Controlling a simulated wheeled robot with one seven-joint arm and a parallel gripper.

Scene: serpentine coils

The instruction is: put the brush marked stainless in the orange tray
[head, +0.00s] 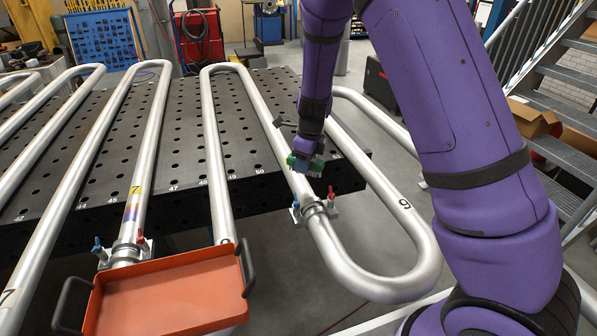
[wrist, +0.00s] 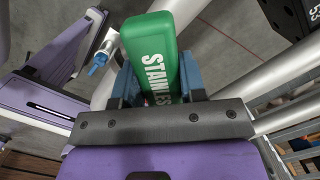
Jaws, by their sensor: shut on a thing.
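A green brush (wrist: 152,45) with white lettering, of which "STAINLES" can be read, sits between the fingers of my gripper (wrist: 160,82) in the wrist view. My gripper is shut on it. In the head view my gripper (head: 306,160) holds the green brush (head: 305,166), with pale bristles below, over the steel pipe near a clamp with red and blue handles. The orange tray (head: 165,296) is at the lower left in the head view, apart from my gripper. The part of it in view looks empty. The brush's far end is partly hidden by my gripper.
Bent steel pipes (head: 215,150) run across a black perforated table (head: 180,150). A clamp (head: 313,209) stands on the pipe below my gripper, and another clamp (head: 128,250) stands behind the tray. The tray has dark handles (head: 247,267). Metal stairs (head: 565,95) rise at the right.

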